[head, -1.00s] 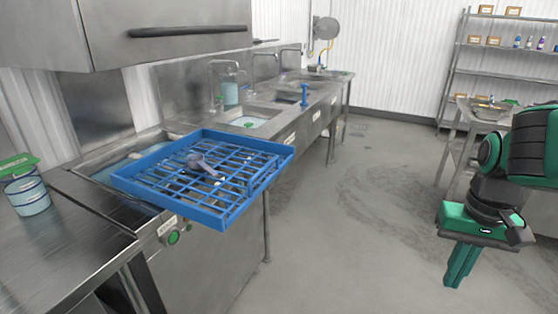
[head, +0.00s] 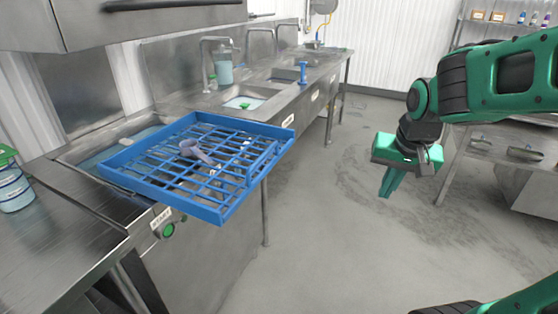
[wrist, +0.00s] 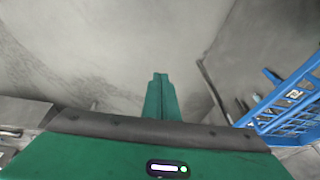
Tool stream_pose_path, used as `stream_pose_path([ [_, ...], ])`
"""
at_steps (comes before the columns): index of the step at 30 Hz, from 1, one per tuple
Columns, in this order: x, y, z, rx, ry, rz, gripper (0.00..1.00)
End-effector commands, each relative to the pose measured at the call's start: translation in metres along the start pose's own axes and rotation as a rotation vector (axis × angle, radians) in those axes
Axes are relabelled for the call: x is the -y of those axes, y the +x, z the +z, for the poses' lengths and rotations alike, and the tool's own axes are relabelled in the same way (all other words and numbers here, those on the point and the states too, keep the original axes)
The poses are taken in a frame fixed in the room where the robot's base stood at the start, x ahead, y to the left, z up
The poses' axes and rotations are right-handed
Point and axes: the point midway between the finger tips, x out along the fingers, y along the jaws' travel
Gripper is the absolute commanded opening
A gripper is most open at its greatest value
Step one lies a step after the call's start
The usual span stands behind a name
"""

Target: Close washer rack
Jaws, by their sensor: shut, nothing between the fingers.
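The blue washer rack (head: 222,213) is pulled out over the front edge of the steel washer (head: 125,205), under the raised hood. A grey scoop-like utensil (head: 194,151) lies in the rack on its grid. My gripper (head: 388,190) is to the right of the rack, apart from it, above open floor with its fingers pointing down. Its fingers are shut and empty. In the wrist view the green fingers (wrist: 160,82) are together, and part of the blue rack (wrist: 290,100) shows at the right edge.
A steel hood with a dark handle (head: 175,4) hangs above the washer. Sinks with taps (head: 248,100) run along the counter behind. A lidded container (head: 12,190) stands at the left. A steel table (head: 480,150) is at the right. The floor between is clear.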

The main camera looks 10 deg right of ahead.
Motion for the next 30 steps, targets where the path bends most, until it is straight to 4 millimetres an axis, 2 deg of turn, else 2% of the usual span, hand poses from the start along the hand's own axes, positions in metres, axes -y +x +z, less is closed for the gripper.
stream_pose_path([
  [1, 0.036, 0.005, -0.020, -0.044, -0.009, -0.045, 0.00],
  [3, 0.088, 0.008, -0.041, -0.101, -0.002, -0.123, 0.00],
  [6, 0.152, 0.009, -0.058, -0.149, 0.014, -0.235, 0.00],
  [9, 0.196, 0.008, -0.064, -0.169, 0.030, -0.318, 0.00],
  [10, 0.205, 0.007, -0.065, -0.172, 0.034, -0.335, 0.00],
  [13, 0.221, 0.009, -0.066, -0.176, 0.043, -0.366, 0.00],
  [17, 0.227, 0.018, -0.068, -0.175, 0.043, -0.370, 0.00],
  [30, 0.251, 0.081, -0.079, -0.174, 0.042, -0.368, 0.00],
])
